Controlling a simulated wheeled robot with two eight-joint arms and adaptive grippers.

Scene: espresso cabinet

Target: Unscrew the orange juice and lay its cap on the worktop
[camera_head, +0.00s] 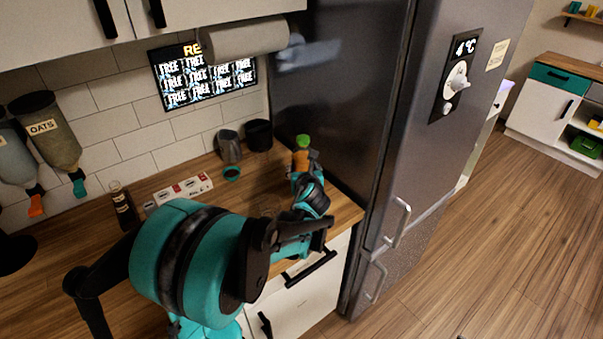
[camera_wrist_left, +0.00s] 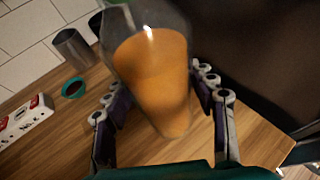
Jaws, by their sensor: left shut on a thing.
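The orange juice (camera_head: 301,158) is a clear bottle of orange liquid with a green cap (camera_head: 302,141) on top. It stands near the right end of the worktop (camera_head: 252,188), beside the fridge. My left gripper (camera_head: 307,178) is shut on the bottle, its fingers on both sides. My right gripper is not in view.
A grey cup (camera_head: 229,146), a black canister (camera_head: 259,135) and a small teal bowl (camera_head: 232,173) stand left of the bottle. A white power strip (camera_head: 182,191) and a dark bottle (camera_head: 123,205) are farther left. The fridge (camera_head: 345,100) closes off the right side.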

